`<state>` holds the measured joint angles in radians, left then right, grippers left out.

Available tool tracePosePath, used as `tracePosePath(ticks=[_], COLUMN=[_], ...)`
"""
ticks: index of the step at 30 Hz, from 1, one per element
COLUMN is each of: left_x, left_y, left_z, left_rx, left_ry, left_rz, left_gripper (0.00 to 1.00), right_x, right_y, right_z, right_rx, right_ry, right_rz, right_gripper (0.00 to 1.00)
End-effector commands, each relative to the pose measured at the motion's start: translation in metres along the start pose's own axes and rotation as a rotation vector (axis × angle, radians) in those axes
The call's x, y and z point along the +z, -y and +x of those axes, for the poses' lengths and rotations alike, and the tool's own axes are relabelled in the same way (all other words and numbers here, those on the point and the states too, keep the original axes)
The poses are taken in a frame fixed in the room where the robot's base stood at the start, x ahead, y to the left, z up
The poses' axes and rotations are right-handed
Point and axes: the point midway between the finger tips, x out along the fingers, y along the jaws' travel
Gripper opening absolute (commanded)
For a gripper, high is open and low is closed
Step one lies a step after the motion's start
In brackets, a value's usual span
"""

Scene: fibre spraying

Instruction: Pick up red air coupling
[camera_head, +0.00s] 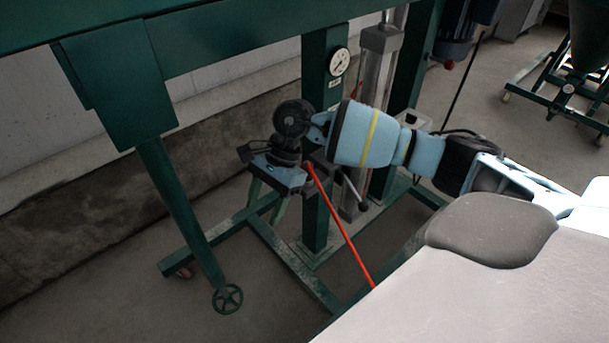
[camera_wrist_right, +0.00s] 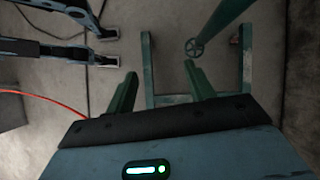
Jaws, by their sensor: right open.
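My right gripper (camera_head: 266,208) hangs with its two green fingers pointing down, in front of the green machine frame. It also shows in the right wrist view (camera_wrist_right: 160,82), with the fingers spread apart and nothing between them. A red hose (camera_head: 341,228) runs from beside the right gripper down to the right, and its lower end is hidden behind my body. The hose shows at the left edge of the right wrist view (camera_wrist_right: 42,98). I cannot make out the red air coupling itself.
The green machine frame (camera_head: 318,215) stands close behind my right arm, with a pressure gauge (camera_head: 339,62) and a metal cylinder (camera_head: 379,75). A green handwheel (camera_head: 228,298) sits low at the left. Open floor (camera_head: 110,270) lies left of it.

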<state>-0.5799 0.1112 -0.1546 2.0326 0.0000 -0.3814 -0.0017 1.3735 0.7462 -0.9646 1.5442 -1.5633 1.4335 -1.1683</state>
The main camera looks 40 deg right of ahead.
Motion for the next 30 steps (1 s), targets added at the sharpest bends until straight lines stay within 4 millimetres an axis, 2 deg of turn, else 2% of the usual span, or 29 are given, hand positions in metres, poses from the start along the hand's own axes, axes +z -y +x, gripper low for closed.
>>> tracePosePath(ticks=[1, 3, 6, 9, 12, 19, 27, 30], left_x=[0.004, 0.005, 0.007, 0.008, 0.008, 0.006, 0.006, 0.006], left_y=[0.0, 0.0, 0.0, 0.0, 0.0, 0.0, 0.0, 0.0], left_z=[0.003, 0.006, 0.009, 0.011, 0.012, 0.013, 0.013, 0.013], left_rx=[0.001, 0.002, 0.002, 0.002, 0.002, 0.002, 0.002, 0.002], left_ry=[0.003, 0.003, 0.005, 0.006, 0.005, 0.001, 0.001, 0.002], left_rz=[-0.001, -0.002, -0.002, -0.003, -0.003, -0.003, -0.003, -0.003], left_gripper=[0.0, 0.0, 0.0, 0.0, 0.0, 0.0, 0.0, 0.0], right_x=[-0.022, -0.047, -0.073, -0.089, -0.097, -0.1, -0.111, -0.112], right_y=[0.008, 0.013, 0.016, 0.017, 0.016, 0.016, 0.016, 0.016], right_z=[-0.021, -0.049, -0.086, -0.113, -0.128, -0.132, -0.111, -0.11], right_rx=[-0.005, 0.003, 0.017, 0.031, 0.04, 0.044, 0.044, 0.042], right_ry=[-0.105, -0.233, -0.377, -0.47, -0.52, -0.537, -0.534, -0.535], right_rz=[-0.037, -0.077, -0.109, -0.12, -0.123, -0.124, -0.123, -0.124], right_gripper=[0.54, 0.54, 0.54, 0.54, 0.54, 0.54, 0.54, 0.54])
